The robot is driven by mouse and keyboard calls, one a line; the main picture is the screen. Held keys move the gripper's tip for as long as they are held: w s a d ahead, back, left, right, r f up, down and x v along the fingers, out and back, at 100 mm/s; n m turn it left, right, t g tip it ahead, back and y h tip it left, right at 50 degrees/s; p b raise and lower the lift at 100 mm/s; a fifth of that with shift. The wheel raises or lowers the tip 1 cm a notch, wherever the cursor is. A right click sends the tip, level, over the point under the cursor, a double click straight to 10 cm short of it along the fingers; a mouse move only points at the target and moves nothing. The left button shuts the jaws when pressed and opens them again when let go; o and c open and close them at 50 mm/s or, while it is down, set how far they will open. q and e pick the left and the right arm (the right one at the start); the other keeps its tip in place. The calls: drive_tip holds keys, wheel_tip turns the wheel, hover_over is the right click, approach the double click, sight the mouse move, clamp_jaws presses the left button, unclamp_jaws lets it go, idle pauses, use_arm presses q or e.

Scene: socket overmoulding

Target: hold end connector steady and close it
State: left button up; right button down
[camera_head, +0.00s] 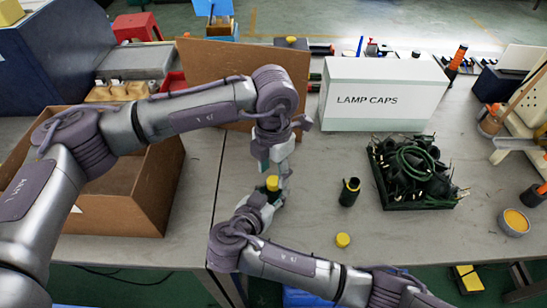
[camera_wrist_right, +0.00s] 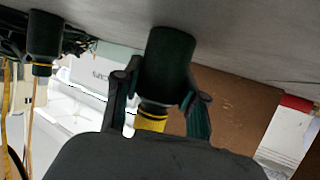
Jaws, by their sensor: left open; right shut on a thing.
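My right gripper (camera_head: 276,193) is shut on an end connector, low over the grey table. In the right wrist view, the connector (camera_wrist_right: 168,65) is a dark green cylinder with a yellow part (camera_wrist_right: 150,120), between the two fingers of that gripper (camera_wrist_right: 158,95). In the head view, only its yellow top (camera_head: 272,183) shows clearly. My left gripper (camera_head: 271,158) is open and just above the yellow top; its fingertips are partly hidden by its own arm. A second dark connector (camera_head: 349,191) stands upright to the right, also in the right wrist view (camera_wrist_right: 44,45).
A loose yellow cap (camera_head: 343,240) lies near the table's front. A dark green crate (camera_head: 420,205) of cables stands right. The white LAMP CAPS box (camera_head: 345,118) and a brown panel (camera_head: 215,62) stand behind. An open brown box (camera_head: 150,190) lies left.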

use_arm(q)
drive_tip(key=shift+f, duration=1.5)
clamp_jaws()
drive_tip(key=shift+o, duration=0.8)
unclamp_jaws()
drive_tip(key=shift+r, duration=0.1)
wheel_tip(320, 180, up, 12)
